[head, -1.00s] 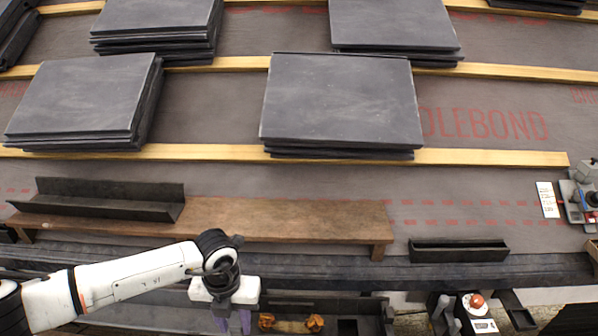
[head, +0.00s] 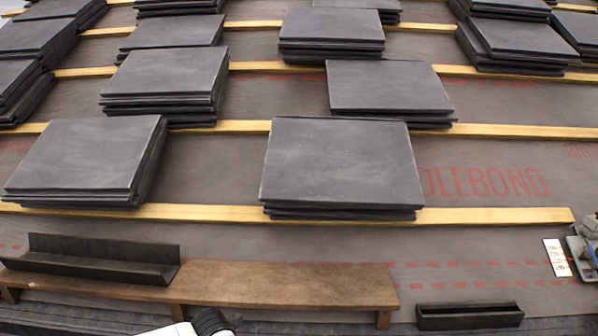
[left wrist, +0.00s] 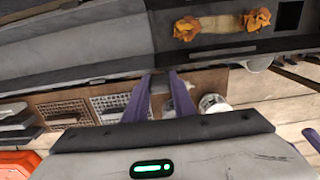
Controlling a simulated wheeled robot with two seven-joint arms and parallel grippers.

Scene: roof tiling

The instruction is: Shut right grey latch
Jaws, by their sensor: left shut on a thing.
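My left gripper (left wrist: 160,76) shows in the left wrist view, with its two purple fingers close together at the near edge of a long dark grey tray (left wrist: 60,85). It is shut on a small grey part between the fingertips, mostly hidden; I cannot tell whether this is the right grey latch. In the head view only a bit of my left arm shows at the bottom edge, and its gripper is out of frame. No grey latch can be made out for sure in the head view. My right gripper is in neither view.
A brown plank bench (head: 290,285) holds a dark angled trough (head: 100,262). A dark narrow box (head: 470,316) lies to its right. Slate stacks (head: 342,165) rest on wooden battens. A grey device (head: 586,252) stands at the right edge.

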